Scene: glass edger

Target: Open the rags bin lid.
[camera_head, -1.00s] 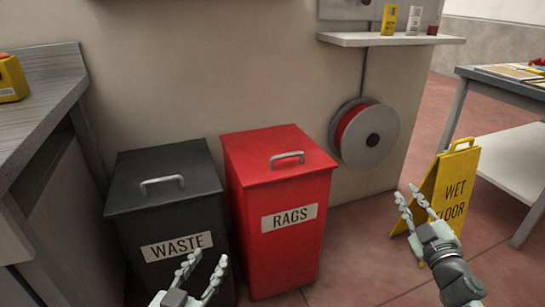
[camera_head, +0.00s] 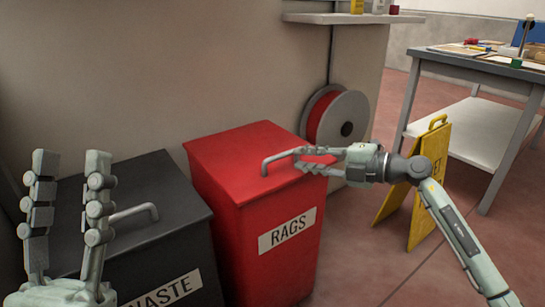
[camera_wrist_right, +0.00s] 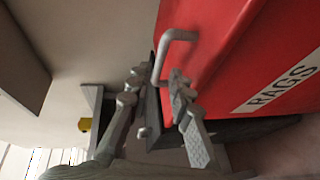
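The red rags bin (camera_head: 258,268) stands upright with a white RAGS label on its front. Its red lid (camera_head: 232,146) lies flat and closed. The grey lid handle (camera_head: 272,160) is partly covered by my right gripper (camera_head: 298,159) in the head view. In the right wrist view the handle (camera_wrist_right: 176,35) reaches down between the two spread fingertips of my right gripper (camera_wrist_right: 158,77); contact cannot be told. My left gripper (camera_head: 70,172) is open and empty, pointing up in front of the waste bin.
The black waste bin (camera_head: 158,185) with its own handle stands close left of the rags bin. A red hose reel (camera_head: 340,115) hangs on the wall behind. A yellow wet-floor sign (camera_head: 432,165) and a work table (camera_head: 478,65) stand to the right.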

